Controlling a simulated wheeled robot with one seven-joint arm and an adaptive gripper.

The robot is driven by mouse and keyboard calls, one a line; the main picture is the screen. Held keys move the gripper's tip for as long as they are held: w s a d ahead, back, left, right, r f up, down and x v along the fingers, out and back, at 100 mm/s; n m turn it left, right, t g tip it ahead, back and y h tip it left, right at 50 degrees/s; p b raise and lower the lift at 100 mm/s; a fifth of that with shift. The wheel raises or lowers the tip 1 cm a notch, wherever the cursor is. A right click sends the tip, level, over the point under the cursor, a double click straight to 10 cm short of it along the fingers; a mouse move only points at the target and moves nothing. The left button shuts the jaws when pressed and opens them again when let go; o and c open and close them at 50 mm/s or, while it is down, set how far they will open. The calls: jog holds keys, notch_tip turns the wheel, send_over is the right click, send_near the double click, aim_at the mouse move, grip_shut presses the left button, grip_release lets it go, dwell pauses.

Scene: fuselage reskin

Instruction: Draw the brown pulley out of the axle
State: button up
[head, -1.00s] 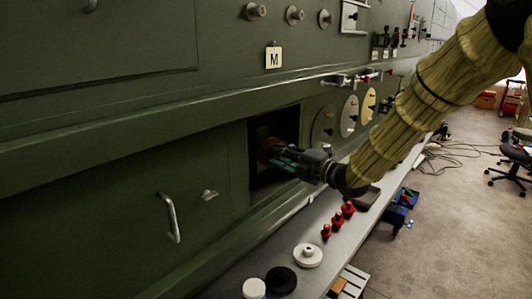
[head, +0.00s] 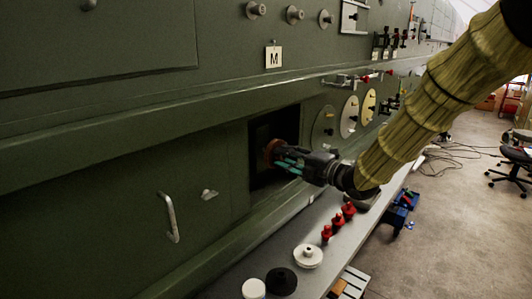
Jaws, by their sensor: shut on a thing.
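The brown pulley (head: 272,151) shows as a reddish-brown disc at the mouth of the dark square recess (head: 262,172) in the green fuselage wall. My gripper (head: 284,159) reaches in from the right, its fingers shut on the pulley. The gripper and the recess's shadow hide much of the pulley. The axle cannot be made out, so I cannot tell how far the pulley sits on it.
A grey shelf (head: 318,266) runs below the recess, holding a white pulley (head: 308,256), a black disc (head: 281,281), a white disc (head: 254,288) and red knobs (head: 337,221). A metal handle (head: 168,217) juts from the wall at left. Round discs (head: 349,117) are on the wall right of the recess.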

jog(key=shift+s+d, duration=0.1)
jog(key=shift+d, duration=0.05)
jog(key=shift+b+v, duration=0.35)
jog(key=shift+v, duration=1.05)
